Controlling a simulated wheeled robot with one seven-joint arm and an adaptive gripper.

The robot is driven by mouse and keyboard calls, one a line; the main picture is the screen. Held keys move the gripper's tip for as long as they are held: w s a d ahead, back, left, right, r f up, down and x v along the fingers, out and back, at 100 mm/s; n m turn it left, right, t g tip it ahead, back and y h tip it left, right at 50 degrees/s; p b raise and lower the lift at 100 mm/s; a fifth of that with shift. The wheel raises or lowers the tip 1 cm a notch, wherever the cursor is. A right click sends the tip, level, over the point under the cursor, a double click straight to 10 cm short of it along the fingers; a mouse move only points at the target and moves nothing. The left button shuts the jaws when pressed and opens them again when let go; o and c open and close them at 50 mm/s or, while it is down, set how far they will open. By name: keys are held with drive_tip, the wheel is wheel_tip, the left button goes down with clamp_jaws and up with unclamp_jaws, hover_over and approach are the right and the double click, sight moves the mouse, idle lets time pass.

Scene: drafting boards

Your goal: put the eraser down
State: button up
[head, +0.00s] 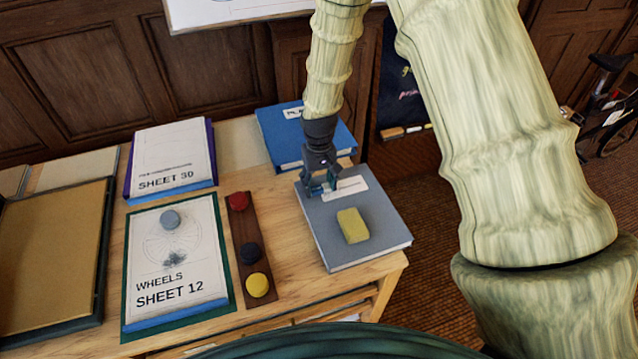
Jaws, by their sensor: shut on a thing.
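My gripper (321,186) points down over the far left part of a grey book (372,204), close to its white label (346,188). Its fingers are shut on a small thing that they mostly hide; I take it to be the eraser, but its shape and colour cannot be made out. I cannot tell whether it touches the book. A yellow block (352,225) lies on the grey book, nearer to me and to the right of the gripper, apart from the fingers.
A blue binder (290,130) lies behind the grey book. The desk's right edge is close to the book.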

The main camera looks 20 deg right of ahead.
drive_tip(key=shift+f, duration=0.6)
drive_tip(key=shift+f, duration=0.1)
drive_tip(key=o, duration=1.2)
drive_tip(key=shift+c, duration=0.2)
wheel_tip(320, 180, up, 12)
drive_tip(key=b, duration=0.2)
drive_tip(key=shift+b, duration=0.3)
